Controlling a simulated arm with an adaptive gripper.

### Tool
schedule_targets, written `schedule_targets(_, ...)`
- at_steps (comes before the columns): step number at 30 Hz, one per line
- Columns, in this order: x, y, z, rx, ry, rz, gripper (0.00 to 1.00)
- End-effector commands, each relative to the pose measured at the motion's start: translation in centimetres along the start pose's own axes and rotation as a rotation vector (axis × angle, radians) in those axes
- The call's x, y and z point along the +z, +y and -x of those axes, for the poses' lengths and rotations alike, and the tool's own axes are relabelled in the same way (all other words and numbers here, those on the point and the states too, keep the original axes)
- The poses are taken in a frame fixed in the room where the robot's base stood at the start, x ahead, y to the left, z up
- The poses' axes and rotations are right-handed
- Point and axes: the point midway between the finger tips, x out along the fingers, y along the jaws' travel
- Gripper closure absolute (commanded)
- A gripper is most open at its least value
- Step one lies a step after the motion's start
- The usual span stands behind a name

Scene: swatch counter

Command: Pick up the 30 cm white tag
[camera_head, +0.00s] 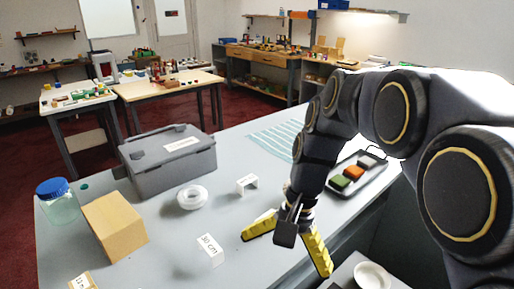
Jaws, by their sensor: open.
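A white tag (209,249) marked "30 cm" stands on the grey counter, in front of the middle. A second small white tag (247,183) stands farther back, its text too small to read. A third tag (82,283), light with a tan part, is cut off at the bottom left edge. My gripper (288,255) has yellow fingers spread wide and nothing shows between them. It is to the right of the 30 cm tag and apart from it in the picture. Its height above the counter is hard to tell.
A wooden block (115,228), a blue-lidded jar (58,203) and a grey case (168,160) stand on the left. A white ring (192,197) lies mid-counter. A tray (372,165) with coloured pieces and a striped mat (272,137) lie behind my gripper. A white round dish (372,275) sits bottom right.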

Motion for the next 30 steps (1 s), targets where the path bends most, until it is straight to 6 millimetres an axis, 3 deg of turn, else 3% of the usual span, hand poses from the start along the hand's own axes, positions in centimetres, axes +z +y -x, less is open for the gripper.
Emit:
schedule_targets(6, -5.3, -7.4, -1.5, -0.046, -0.079, -0.148, 0.0)
schedule_targets(15, -9.9, -15.4, -5.9, -0.072, -0.181, -0.326, 0.0)
schedule_targets(21, -10.9, -17.6, -7.9, -0.071, -0.215, -0.382, 0.0)
schedule_targets(30, -10.4, -18.0, -10.0, -0.068, -0.22, -0.389, 0.0)
